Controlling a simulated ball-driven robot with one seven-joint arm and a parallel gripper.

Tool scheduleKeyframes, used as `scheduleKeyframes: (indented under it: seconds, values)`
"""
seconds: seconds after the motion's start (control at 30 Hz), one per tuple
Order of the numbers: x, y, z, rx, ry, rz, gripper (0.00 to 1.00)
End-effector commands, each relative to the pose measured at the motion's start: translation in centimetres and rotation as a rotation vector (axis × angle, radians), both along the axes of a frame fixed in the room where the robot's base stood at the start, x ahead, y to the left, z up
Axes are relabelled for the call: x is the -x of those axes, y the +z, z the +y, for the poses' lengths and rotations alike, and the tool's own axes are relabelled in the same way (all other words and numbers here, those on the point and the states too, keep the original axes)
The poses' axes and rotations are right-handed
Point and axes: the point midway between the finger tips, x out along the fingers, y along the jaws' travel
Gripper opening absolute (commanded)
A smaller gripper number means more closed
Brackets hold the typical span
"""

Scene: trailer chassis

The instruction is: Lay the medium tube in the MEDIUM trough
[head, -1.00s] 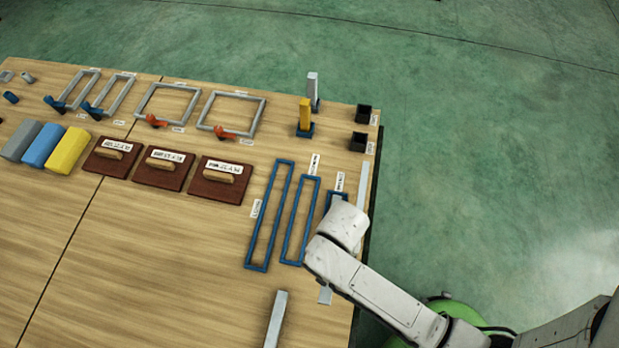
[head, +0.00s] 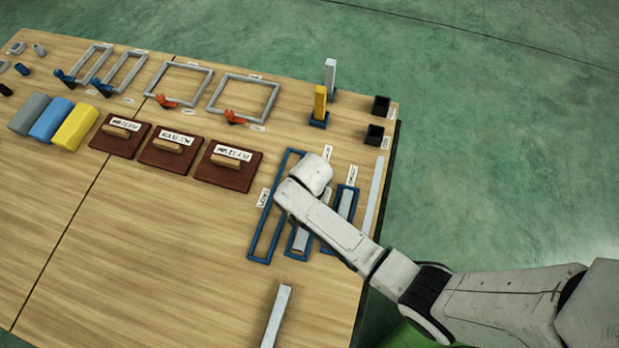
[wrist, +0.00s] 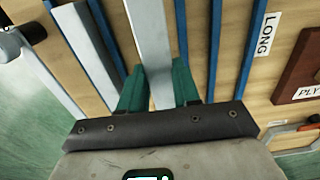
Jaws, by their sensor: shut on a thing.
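The medium tube, a flat silver-grey bar (wrist: 150,35), is held between the green fingers of my gripper (wrist: 156,80) in the wrist view. It lies between the blue rails of the MEDIUM trough (wrist: 182,25), roughly parallel to them. In the head view its near end (head: 300,240) shows within the near end of the MEDIUM trough (head: 291,252). My arm hides the gripper and the tube's middle there. Whether the tube rests on the trough floor or is slightly above it I cannot tell.
The LONG trough (head: 259,243) is empty on the left. The SHORT trough (head: 355,198) on the right holds a grey tube (head: 345,203). Another grey bar (head: 276,318) lies on the table's front. Brown plates with handles (head: 228,168) stand left of the troughs.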

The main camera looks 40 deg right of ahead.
Motion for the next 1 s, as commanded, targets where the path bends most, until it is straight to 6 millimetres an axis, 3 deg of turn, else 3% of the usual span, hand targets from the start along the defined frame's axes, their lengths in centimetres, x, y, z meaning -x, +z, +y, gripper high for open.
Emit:
scheduleKeyframes:
  seconds: [0.17,0.33,0.77,0.8,1.0]
  values:
    - [-1.0,-1.2,-0.1,0.0,0.0,-0.001,0.0]
    - [-0.8,-3.5,-0.1,0.0,0.0,0.0,0.0]
    - [-0.8,-4.2,0.0,0.0,0.0,-0.001,0.0]
    - [-0.8,-4.3,0.0,0.0,0.0,0.0,0.32]
    - [-0.8,-4.2,0.0,-0.001,0.0,-0.001,0.52]
